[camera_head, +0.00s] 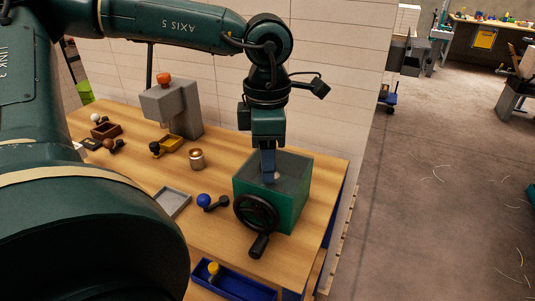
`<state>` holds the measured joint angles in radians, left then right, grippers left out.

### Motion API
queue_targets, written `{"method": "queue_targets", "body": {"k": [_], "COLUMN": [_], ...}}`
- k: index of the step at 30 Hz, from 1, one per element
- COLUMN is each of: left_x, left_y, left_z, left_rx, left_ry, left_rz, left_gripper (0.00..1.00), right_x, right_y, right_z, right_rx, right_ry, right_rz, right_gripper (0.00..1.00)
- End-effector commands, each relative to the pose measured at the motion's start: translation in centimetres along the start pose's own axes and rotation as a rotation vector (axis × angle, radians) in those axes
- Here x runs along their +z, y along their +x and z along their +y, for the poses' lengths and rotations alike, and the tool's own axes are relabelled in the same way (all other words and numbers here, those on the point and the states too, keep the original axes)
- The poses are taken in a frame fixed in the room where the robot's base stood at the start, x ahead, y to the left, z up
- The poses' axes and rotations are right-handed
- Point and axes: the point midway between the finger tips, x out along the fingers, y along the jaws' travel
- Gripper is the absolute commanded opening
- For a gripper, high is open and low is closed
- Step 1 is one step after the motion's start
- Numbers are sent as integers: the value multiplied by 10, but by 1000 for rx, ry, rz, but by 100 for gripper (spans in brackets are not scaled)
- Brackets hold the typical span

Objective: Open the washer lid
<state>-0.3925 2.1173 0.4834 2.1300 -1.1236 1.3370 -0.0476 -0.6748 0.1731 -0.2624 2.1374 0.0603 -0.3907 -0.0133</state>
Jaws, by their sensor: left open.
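The washer appears to be the green box (291,210) at the right end of the wooden workbench. It has a darker flat top, which looks like the lid (294,167) and appears closed. A black handwheel with a crank handle (257,213) is on its front. My left gripper (268,174) points straight down over the left part of the top, at a small pale round spot that may be a knob. Its fingers hide part of the lid, and I cannot tell whether they touch it. My right gripper is not in view.
A blue bin (240,286) is at the front. Open floor lies to the right.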

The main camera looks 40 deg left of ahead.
Motion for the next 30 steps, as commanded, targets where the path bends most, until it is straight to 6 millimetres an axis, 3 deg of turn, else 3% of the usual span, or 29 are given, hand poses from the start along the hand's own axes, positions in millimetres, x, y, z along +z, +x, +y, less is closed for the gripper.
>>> {"method": "queue_targets", "body": {"k": [3,21,30], "left_x": [0,0,0], "left_y": [0,-1,-1], "left_z": [0,0,1], "left_rx": [0,0,-2], "left_ry": [0,0,-1], "left_rz": [0,-1,0], "left_gripper": [49,0,0], "right_x": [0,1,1], "right_y": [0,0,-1], "right_z": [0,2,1], "right_rx": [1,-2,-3], "right_ry": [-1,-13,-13], "right_rz": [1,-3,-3], "right_gripper": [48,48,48]}}
